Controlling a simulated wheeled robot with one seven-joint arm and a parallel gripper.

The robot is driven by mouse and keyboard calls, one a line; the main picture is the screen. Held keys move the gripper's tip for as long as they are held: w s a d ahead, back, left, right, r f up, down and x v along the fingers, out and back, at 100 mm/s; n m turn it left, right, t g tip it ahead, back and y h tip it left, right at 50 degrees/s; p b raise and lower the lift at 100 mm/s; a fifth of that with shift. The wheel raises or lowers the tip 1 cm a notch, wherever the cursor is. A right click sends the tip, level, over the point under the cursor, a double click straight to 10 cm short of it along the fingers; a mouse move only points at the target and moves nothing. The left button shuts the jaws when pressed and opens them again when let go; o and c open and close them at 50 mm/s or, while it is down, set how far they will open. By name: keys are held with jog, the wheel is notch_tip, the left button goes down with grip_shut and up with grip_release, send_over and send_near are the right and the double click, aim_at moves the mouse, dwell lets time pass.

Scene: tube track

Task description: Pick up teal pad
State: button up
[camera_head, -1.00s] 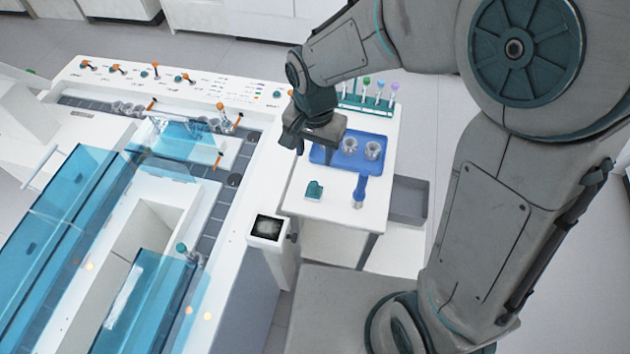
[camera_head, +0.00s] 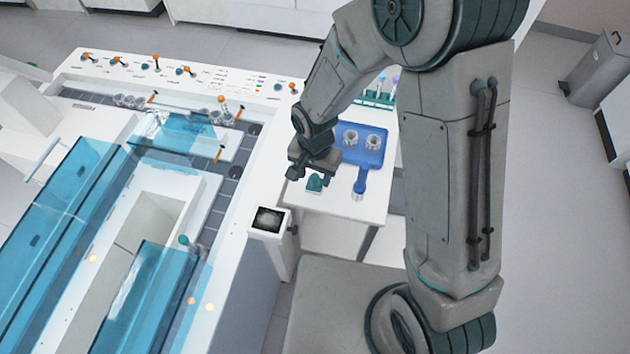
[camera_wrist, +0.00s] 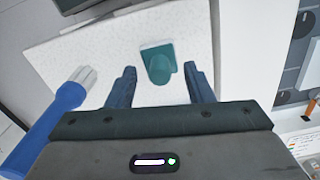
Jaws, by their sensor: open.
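The teal pad (camera_head: 315,183) lies on the white side table (camera_head: 345,205), close to its left edge. In the wrist view the pad (camera_wrist: 159,66) shows a rounded teal knob on a flat base, with a pale strip along one edge. My gripper (camera_head: 310,176) is above the table beside the pad in the head view. In the wrist view my gripper (camera_wrist: 160,82) is open and empty, its two blue-grey fingers apart. The pad appears between and just beyond the fingertips; I cannot tell the height gap.
A blue-handled tool (camera_head: 359,184) lies right of the pad, and also shows in the wrist view (camera_wrist: 60,112). A blue tray (camera_head: 362,150) with two clear cups stands behind. A rack of coloured tubes (camera_head: 378,97) is farther back. A small screen post (camera_head: 268,221) stands left.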

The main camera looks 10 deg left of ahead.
jog(key=shift+f, duration=0.8)
jog(key=c, duration=0.7)
jog(key=shift+c, duration=0.2)
jog(key=shift+r, duration=0.75)
notch_tip(320, 180, up, 2)
jog(key=shift+r, duration=0.2)
jog(key=w+d+r, duration=0.2)
jog(key=d+r, duration=0.1)
jog(key=d, duration=0.2)
jog(key=w+d+r+b, duration=0.1)
jog(key=w+d+r, duration=0.2)
jog(key=d+r, duration=0.1)
jog(key=shift+d, duration=0.85)
jog(key=shift+s, duration=0.1)
